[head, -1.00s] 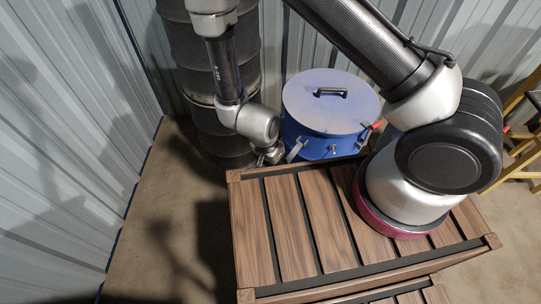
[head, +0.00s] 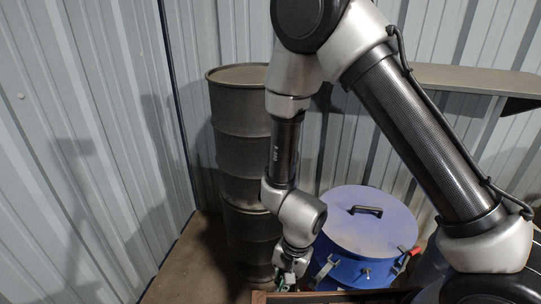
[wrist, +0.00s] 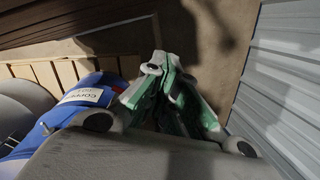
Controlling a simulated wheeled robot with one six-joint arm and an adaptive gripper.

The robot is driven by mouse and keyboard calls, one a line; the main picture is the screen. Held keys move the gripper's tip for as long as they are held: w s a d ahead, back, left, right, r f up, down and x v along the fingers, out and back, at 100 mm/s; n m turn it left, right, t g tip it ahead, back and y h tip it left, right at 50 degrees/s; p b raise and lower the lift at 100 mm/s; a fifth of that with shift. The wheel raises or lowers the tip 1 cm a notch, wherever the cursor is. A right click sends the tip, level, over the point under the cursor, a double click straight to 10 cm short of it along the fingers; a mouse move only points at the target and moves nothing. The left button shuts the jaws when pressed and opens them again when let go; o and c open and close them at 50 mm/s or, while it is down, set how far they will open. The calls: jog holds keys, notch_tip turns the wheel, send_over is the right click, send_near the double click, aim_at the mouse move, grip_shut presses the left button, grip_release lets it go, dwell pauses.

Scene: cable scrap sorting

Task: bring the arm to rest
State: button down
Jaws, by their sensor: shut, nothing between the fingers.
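My gripper (head: 285,284) hangs from my bent arm at the bottom of the head view, left of and in front of a blue drum with a flat lid and handle (head: 368,222). In the wrist view my gripper's grey and green fingers (wrist: 168,78) are closed together with nothing between them. The blue drum also shows at the left of the wrist view (wrist: 52,118), with a white label on its side, apart from the fingers.
A tall dark ribbed barrel (head: 240,160) stands behind my arm. A wooden slatted surface edge (head: 335,297) shows at the bottom. A shelf (head: 470,79) is at the upper right. Corrugated metal walls (head: 75,150) close in the left and back. Bare floor (head: 195,265) lies at lower left.

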jog(key=w+d+r+n+g+y, duration=0.1)
jog(key=d+r+n, duration=0.25)
jog(key=r, duration=0.55)
jog(key=d+r+n+g, duration=0.1)
jog(key=d+r+n, duration=0.3)
jog(key=r, duration=0.6)
jog(key=s+d+r+m+t+h, duration=0.1)
jog(key=d+r+t, duration=0.2)
jog(key=d+r, duration=0.7)
jog(key=s+d+r+m+t+h, duration=0.1)
jog(key=d+r+t, duration=0.3)
jog(key=d+r, duration=0.6)
jog(key=d, duration=0.5)
jog(key=shift+r+h, duration=0.15)
jog(key=shift+h, duration=0.25)
